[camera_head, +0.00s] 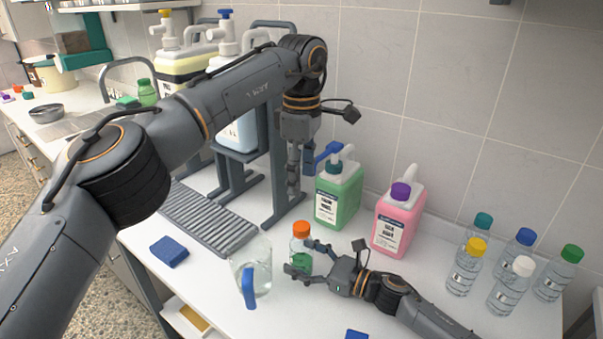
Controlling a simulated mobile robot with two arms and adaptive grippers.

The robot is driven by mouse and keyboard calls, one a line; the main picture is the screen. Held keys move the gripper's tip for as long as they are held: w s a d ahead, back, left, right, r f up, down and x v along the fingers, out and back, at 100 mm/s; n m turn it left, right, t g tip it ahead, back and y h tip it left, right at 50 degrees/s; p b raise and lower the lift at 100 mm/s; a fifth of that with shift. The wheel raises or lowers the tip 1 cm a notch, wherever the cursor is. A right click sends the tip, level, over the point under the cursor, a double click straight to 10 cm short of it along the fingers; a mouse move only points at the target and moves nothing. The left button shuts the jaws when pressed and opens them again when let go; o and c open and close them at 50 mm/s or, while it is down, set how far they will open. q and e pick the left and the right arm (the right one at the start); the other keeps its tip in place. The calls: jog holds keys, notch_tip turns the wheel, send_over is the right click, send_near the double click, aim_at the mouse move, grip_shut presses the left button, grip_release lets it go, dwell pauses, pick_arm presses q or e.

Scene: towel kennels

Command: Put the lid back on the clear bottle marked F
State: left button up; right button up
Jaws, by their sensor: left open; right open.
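A small clear bottle (299,260) with green contents stands on the counter, an orange lid (301,229) on its neck. I cannot read any letter F on it. My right gripper (303,258) is open, with its fingers around or just beside this bottle's lower part; I cannot tell if they touch it. My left gripper (301,172) is open and points down, above and behind the bottle, beside the green jug. Several clear capped bottles stand at the right, among them a yellow-capped one (463,273) and a white-capped one (508,292); their marks are too small to read.
A clear pitcher (262,262) with a blue handle stands left of the bottle. A blue sponge (169,251) and ribbed rack (208,216) lie left. The counter's front right is fairly clear.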

jog(key=shift+d, duration=0.1)
jog(key=v, duration=1.1)
jog(key=shift+s+d, duration=0.2)
jog(key=shift+d, duration=0.2)
jog(key=shift+r, duration=0.1)
